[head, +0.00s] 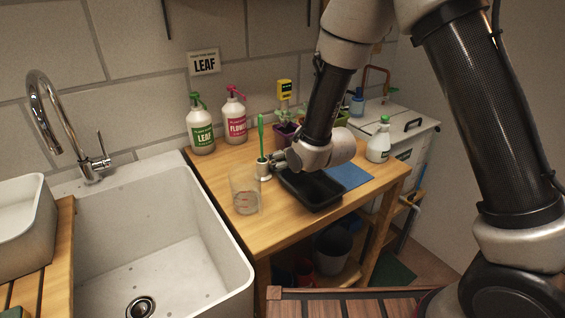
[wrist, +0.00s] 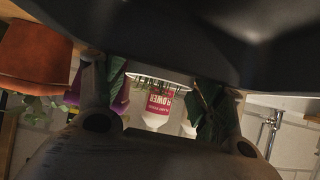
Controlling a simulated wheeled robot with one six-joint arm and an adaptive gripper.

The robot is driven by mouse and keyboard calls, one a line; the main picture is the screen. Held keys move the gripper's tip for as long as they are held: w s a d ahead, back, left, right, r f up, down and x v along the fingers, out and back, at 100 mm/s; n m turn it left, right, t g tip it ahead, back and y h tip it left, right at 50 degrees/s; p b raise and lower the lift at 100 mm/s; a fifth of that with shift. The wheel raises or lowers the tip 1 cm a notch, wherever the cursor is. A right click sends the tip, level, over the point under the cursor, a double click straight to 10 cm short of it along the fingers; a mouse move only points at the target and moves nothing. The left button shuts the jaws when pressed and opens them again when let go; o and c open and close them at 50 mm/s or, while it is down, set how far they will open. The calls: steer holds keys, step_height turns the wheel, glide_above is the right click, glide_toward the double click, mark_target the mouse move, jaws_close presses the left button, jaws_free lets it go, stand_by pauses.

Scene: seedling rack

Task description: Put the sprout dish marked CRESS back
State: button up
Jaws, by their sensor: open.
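In the wrist view, which is upside down, a white-rimmed dish (wrist: 160,78) with thin green sprouts shows between my fingertips. Its marking is not readable, so I cannot tell if it is CRESS. My gripper (wrist: 158,95) is open, with a dark green fingertip on either side of the dish; I cannot tell if they touch it. No CRESS mark shows.
A clear glass (head: 245,192) stands near the bench's front left edge. LEAF (head: 201,133) and FLOWER (head: 235,119) bottles stand at the back.

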steer(key=c, duration=0.8)
